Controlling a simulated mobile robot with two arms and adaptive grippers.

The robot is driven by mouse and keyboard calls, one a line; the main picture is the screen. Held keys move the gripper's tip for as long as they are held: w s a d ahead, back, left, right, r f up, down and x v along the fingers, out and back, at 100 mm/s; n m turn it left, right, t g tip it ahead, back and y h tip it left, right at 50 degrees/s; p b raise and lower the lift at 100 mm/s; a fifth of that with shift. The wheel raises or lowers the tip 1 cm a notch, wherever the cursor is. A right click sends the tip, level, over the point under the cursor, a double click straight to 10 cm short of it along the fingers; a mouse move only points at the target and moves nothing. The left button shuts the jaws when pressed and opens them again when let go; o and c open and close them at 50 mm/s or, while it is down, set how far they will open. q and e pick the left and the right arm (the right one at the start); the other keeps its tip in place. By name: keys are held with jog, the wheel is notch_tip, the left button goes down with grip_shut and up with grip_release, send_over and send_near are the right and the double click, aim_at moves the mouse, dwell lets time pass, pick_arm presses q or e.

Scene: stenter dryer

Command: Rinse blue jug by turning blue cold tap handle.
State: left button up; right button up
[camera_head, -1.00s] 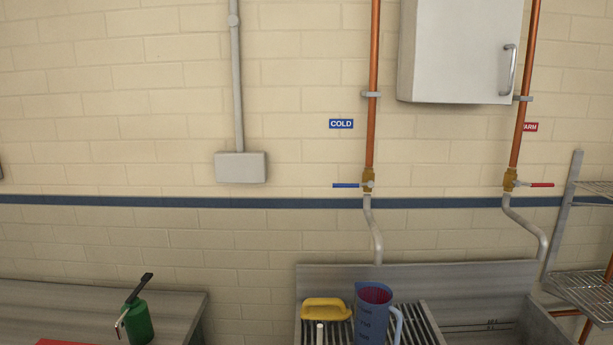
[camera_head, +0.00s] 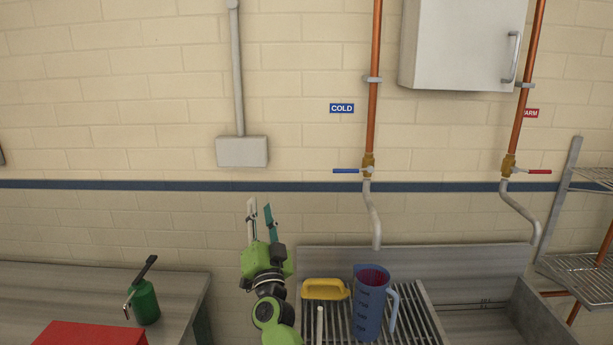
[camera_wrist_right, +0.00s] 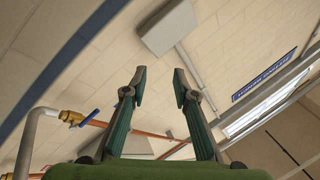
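The blue jug (camera_head: 369,305) stands upright on the ribbed drainer beside the sink, with its handle to the right and something reddish inside. The blue cold tap handle (camera_head: 346,171) lies level, pointing left from the brass valve below the COLD sign (camera_head: 342,108). The handle also shows at the left in the right wrist view (camera_wrist_right: 88,118). My right gripper (camera_head: 260,209) is raised left of the drainer, below and left of the cold handle and apart from it. Its fingers are open and empty in the right wrist view (camera_wrist_right: 159,80). My left gripper is not in view.
A yellow object (camera_head: 325,289) lies on the drainer left of the jug. The sink basin (camera_head: 480,318) is at the right, under the red warm tap handle (camera_head: 539,172). A green bottle (camera_head: 145,303) and a red item (camera_head: 90,333) are on the left bench. A wire rack (camera_head: 590,275) stands far right.

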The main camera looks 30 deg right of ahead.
jog(key=s+d+r+m+g+h, duration=0.2)
jog(key=d+r+m+g+h, duration=0.2)
jog(key=m+g, duration=0.5)
jog(key=s+d+r+m+g+h+p, duration=0.1)
jog(key=s+d+r+m+g+h, duration=0.1)
jog(key=d+m+g, duration=0.4)
notch_tip(320, 180, up, 2)
jog(key=m+g+h, duration=0.1)
jog(key=m+g, duration=0.2)
jog(key=m, duration=0.2)
jog(key=shift+s+d+m+h, duration=0.15)
jog(key=shift+s+m+h, duration=0.15)
jog(key=shift+h, duration=0.1)
jog(key=shift+r, duration=0.1)
send_near(341, 171)
jog(key=shift+d, duration=1.3)
jog(key=shift+w+f+x, duration=0.1)
jog(key=shift+w+x, duration=0.05)
jog(key=shift+x, duration=2)
jog(key=shift+w+f+x, duration=0.1)
jog(key=shift+x, duration=2)
jog(key=shift+a, duration=0.1)
